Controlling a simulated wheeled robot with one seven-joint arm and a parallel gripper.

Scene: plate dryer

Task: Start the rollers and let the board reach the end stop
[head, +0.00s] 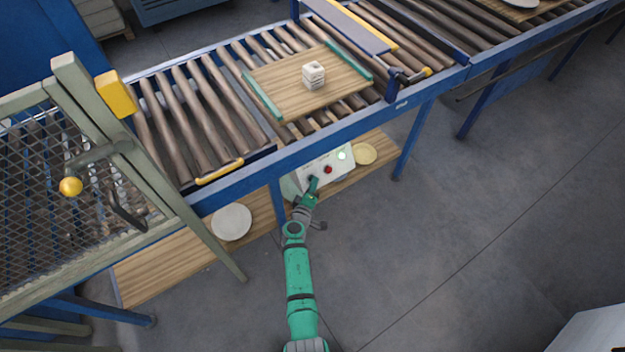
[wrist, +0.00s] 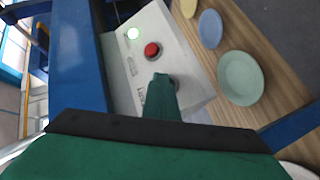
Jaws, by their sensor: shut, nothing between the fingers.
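A wooden board (head: 292,97) with green end strips lies on the rollers (head: 190,110), with a small stack of white pieces (head: 313,75) on it. A pale control box (head: 336,168) is fixed under the conveyor's front rail. It bears a red button (wrist: 152,50) and a green lamp (wrist: 133,33) that glows. My gripper (head: 313,184) is shut and empty, its tip at the box's lower left part. In the wrist view my fingers (wrist: 162,92) cover most of a dark round control; I cannot tell whether they touch it. I cannot tell which part is the end stop.
A mesh gate (head: 60,200) in a pale frame stands at left. A yellow-edged barrier (head: 350,25) lies above the rollers, right of the board. A wooden shelf below holds a white plate (head: 231,222) and a yellow plate (head: 365,154).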

